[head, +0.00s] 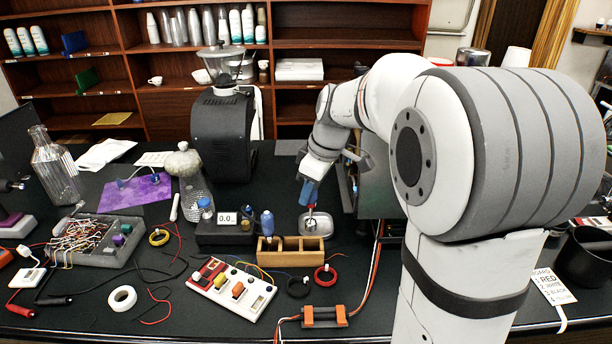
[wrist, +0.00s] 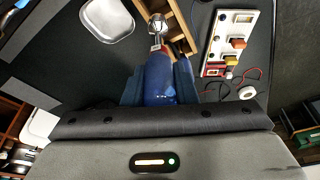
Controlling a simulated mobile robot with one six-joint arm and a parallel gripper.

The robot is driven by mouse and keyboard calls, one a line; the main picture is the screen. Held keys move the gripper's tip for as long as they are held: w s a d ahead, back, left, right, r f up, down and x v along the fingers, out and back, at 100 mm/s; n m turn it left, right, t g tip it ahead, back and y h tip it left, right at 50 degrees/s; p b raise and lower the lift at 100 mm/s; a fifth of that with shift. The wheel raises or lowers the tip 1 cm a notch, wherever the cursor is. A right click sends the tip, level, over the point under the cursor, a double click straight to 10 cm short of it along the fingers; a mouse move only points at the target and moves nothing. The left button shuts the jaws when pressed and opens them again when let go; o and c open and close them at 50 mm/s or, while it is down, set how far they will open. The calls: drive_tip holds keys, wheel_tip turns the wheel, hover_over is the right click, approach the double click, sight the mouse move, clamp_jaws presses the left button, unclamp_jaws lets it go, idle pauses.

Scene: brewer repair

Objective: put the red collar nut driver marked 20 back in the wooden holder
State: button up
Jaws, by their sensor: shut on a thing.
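My gripper (head: 309,186) points down and is shut on a nut driver with a blue handle (head: 308,195), which also shows in the wrist view (wrist: 158,82). A small red and pale band shows below its handle in the wrist view; I cannot read a number. Its metal tip (wrist: 157,24) points down, above or beside the back edge of the wooden holder (head: 292,259). The holder also shows in the wrist view (wrist: 178,38). Another blue-handled driver (head: 267,221) stands upright at the holder's left part. The other compartments look empty.
A metal tray (head: 318,229) lies just behind the holder. A scale (head: 225,232) stands to its left. A black grinder (head: 222,135) stands behind.

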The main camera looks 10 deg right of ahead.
sight(310, 220)
drive_tip(key=shift+w+d+f, duration=0.1)
drive_tip(key=shift+w+f, duration=0.05)
drive_tip(key=shift+f+b, duration=0.7)
drive_tip(key=shift+f, duration=0.15)
drive_tip(key=shift+f+b, duration=1.15)
drive_tip(key=shift+f, duration=0.25)
drive_tip(key=shift+f+b, duration=2.25)
drive_tip(key=shift+f, duration=0.2)
drive_tip(key=o, duration=1.5)
drive_tip(key=shift+r, duration=0.15)
